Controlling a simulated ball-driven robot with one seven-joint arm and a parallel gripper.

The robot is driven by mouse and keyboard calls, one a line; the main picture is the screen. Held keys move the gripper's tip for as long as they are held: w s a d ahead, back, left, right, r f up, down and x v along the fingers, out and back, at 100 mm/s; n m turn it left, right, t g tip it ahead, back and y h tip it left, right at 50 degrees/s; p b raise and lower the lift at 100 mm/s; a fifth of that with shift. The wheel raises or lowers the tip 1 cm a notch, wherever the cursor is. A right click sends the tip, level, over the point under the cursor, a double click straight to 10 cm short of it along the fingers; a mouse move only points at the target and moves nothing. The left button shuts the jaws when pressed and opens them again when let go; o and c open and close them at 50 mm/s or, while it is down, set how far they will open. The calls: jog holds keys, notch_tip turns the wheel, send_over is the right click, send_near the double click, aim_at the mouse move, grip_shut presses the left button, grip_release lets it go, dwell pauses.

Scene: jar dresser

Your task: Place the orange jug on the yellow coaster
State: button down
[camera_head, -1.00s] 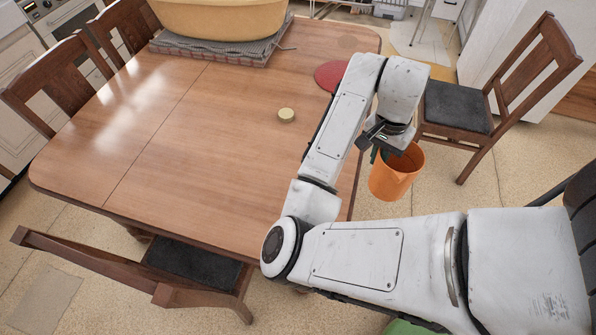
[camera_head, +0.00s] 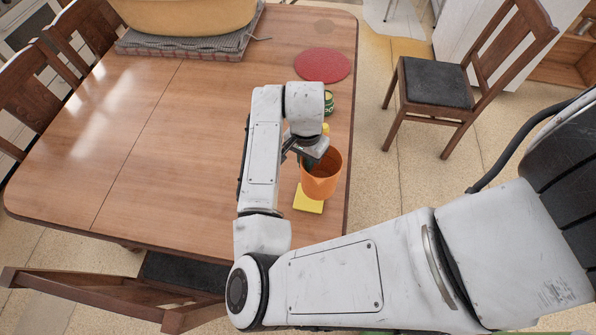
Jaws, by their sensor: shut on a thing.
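The orange jug (camera_head: 321,181) is upright near the right edge of the table. My gripper (camera_head: 308,158) is shut on its left rim, and the fingertips are partly hidden by the wrist and the jug. The square yellow coaster (camera_head: 308,204) lies on the table, its near part showing below and left of the jug. The jug overlaps the coaster's far right part in the picture. I cannot tell whether the jug's base touches the coaster or hangs above it.
A green jar (camera_head: 329,101) and a small yellow thing (camera_head: 326,129) stand just behind the jug. A red round mat (camera_head: 322,65) lies farther back. A large tan tub (camera_head: 185,15) sits on a grey mat. The table's left half is clear. Chairs surround it.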

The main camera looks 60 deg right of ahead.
jog(key=shift+w+a+f+p, duration=0.1)
jog(key=shift+w+a+f, duration=0.15)
jog(key=shift+f, duration=0.7)
jog(key=shift+w+a+f+p, duration=0.1)
jog(key=shift+w+a+f, duration=0.2)
jog(key=shift+f, duration=0.6)
jog(key=shift+w+a+f+p, duration=0.1)
jog(key=shift+w+a+f, duration=0.15)
jog(key=shift+f, duration=0.7)
jog(key=shift+f, duration=0.15)
jog(key=c, duration=1.2)
grip_release()
jog(key=shift+c, duration=0.2)
notch_tip(320, 180, up, 12)
jog(key=b, duration=0.1)
jog(key=shift+w, duration=0.15)
